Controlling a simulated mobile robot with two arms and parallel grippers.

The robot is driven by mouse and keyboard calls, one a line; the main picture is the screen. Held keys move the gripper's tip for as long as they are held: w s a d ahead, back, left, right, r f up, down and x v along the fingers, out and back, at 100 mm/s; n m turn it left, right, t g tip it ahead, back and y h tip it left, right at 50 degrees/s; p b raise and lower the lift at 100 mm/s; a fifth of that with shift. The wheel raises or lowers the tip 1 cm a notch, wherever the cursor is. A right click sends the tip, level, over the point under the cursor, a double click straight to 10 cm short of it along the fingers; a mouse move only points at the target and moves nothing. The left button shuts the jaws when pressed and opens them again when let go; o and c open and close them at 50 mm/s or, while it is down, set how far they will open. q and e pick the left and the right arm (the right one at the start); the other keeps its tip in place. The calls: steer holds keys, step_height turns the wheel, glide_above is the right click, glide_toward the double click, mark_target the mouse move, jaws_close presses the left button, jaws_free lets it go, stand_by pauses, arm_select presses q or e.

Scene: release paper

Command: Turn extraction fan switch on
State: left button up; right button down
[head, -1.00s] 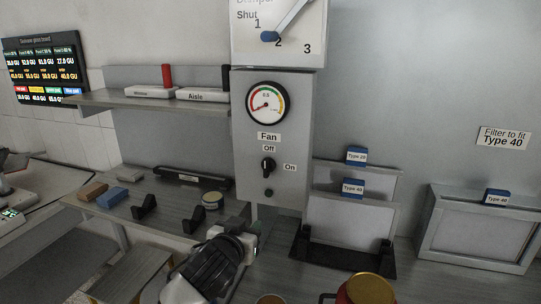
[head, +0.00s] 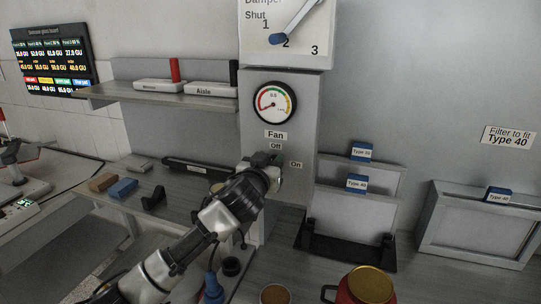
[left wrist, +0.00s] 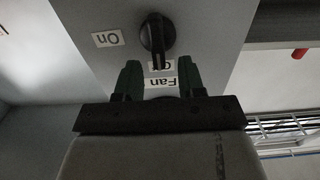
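The fan switch, a black rotary knob (left wrist: 157,36), sits on the grey panel (left wrist: 215,30), and its grip points at the partly covered Off label. The On label (left wrist: 108,39) is to one side; the wrist picture is upside down. In the head view my left gripper (head: 275,175) is in front of the panel and hides the knob, below the Fan label (head: 276,134) and left of the On label. In the left wrist view the two green-padded fingers (left wrist: 159,75) are apart, with the grip's end near the gap between their tips. I cannot tell if they touch it. My right gripper is out of view.
A round gauge (head: 274,102) and a damper plate (head: 287,32) with a lever are above the switch. Filter frames (head: 357,208) stand in a black holder to the right. A red pot (head: 366,288) with a yellowish top is at the front. A shelf (head: 160,95) is to the left.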

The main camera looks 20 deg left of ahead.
arm_select(q)
steer(key=shift+w, duration=0.45)
jaws_close()
